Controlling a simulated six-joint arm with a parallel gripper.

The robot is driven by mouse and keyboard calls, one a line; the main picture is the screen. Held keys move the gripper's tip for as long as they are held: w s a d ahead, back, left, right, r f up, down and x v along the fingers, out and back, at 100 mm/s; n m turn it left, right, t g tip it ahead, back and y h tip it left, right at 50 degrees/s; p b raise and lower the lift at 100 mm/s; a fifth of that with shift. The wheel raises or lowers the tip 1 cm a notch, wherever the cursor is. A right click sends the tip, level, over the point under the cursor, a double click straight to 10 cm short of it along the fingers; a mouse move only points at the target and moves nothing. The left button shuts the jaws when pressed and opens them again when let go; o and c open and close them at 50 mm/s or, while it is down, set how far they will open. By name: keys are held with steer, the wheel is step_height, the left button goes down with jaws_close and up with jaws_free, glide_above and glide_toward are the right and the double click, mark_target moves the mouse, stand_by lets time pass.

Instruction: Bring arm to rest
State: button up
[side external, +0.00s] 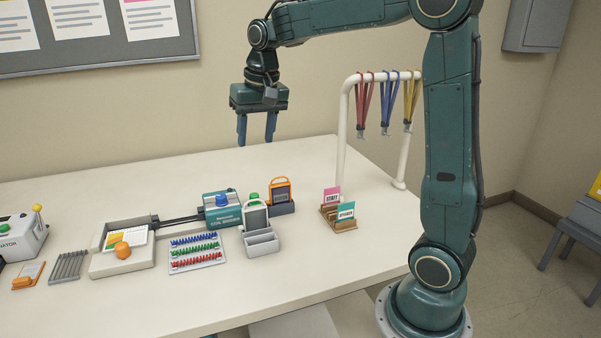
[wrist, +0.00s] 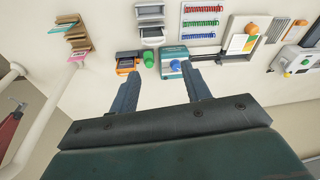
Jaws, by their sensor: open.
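My gripper (side external: 257,143) hangs high above the back of the white table (side external: 330,275), its two blue fingers pointing down, apart and with nothing between them. The machine shows in the wrist view too (wrist: 174,56), near the fingertips.
A white rack (side external: 344,130) with red, blue and yellow lanyards stands at the right. A wooden card holder (side external: 338,224), an orange-framed device (side external: 280,192), a grey tray holder (side external: 262,243), a coil board (side external: 197,265) and a feed tray (side external: 122,267) stand on the table. The front right is clear.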

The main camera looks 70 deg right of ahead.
steer(key=s+a+f+n+t, duration=0.1)
steer(key=s+a+n, duration=0.2)
steer(key=s, duration=0.8)
steer(key=s+a+f+n+t, duration=0.1)
steer(key=s+a+n+t, duration=0.1)
steer(key=s+a, duration=0.5)
steer(key=s+n, duration=0.1)
steer(key=s, duration=0.3)
steer(key=shift+a+f+n, duration=0.25)
steer(key=shift+a+n, duration=0.15)
